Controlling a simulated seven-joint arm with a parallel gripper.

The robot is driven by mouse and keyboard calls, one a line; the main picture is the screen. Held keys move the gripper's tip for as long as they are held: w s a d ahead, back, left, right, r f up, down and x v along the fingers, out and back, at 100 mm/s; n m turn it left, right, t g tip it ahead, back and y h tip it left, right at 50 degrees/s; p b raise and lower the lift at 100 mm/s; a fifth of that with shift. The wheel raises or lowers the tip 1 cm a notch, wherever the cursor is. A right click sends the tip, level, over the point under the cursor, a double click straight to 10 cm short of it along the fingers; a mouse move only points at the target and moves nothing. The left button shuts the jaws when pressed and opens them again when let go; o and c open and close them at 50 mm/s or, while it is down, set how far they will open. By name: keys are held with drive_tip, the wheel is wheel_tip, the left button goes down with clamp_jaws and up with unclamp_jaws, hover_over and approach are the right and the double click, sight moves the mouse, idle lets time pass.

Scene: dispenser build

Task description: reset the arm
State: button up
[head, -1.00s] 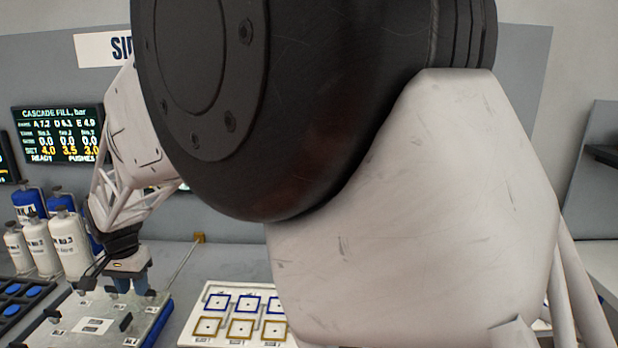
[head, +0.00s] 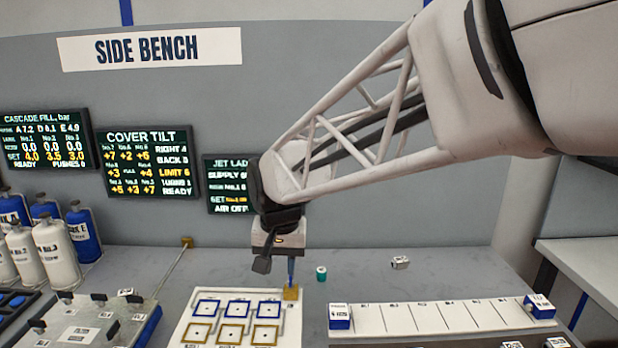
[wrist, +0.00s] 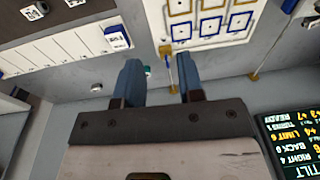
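My gripper (head: 280,264) hangs from my arm above the back middle of the bench, fingers pointing down, seen partly from the side. In the wrist view its two blue fingers (wrist: 159,82) stand apart with nothing held between them. A small gold block (head: 291,292) lies below the fingers at the corner of a white board, and a teal cylinder (head: 321,273) stands just right of it. In the wrist view the gold block (wrist: 165,49) shows beyond the fingertips.
The white board (head: 181,327) carries blue and gold squares. A long white strip (head: 450,317) with a blue-and-white block at each end lies right. A grey plate (head: 70,325), bottles (head: 55,250) and dark screens stand left. Grey bench is clear behind.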

drive_tip(key=s+d+f+t, duration=0.1)
drive_tip(key=s+d+f, duration=0.1)
drive_tip(key=s+d, duration=1.9)
drive_tip(key=d, duration=0.3)
drive_tip(key=shift+f+h, duration=0.4)
drive_tip(key=shift+w+r, duration=0.1)
drive_tip(key=shift+w, duration=0.05)
idle(1.6)
